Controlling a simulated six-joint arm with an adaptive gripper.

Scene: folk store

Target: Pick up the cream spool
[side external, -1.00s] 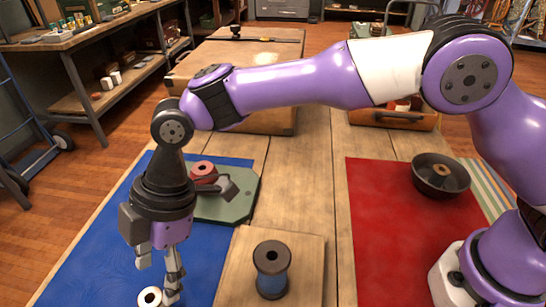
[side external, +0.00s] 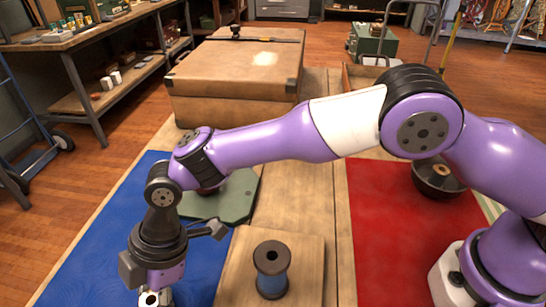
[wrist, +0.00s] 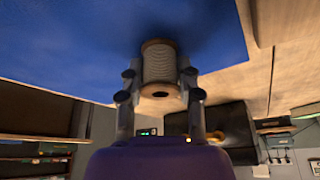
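The cream spool (wrist: 159,66) shows between the two fingers of my gripper (wrist: 160,75) in the wrist view. Its pale wound body and the end with a dark hole face the camera. One finger is close on each side, and I cannot tell whether they press on it. In the side view the spool's pale end (side external: 149,299) shows at the bottom edge, by my gripper (side external: 158,297), low over the blue mat (side external: 85,255). The fingertips there are mostly hidden or out of frame.
A dark spool with blue thread (side external: 271,272) stands on a wooden board (side external: 310,265) to the right. A green board (side external: 237,198) lies behind my gripper, with a reddish spool partly hidden by my arm. A red mat (side external: 385,235) and dark bowl (side external: 437,183) are farther right.

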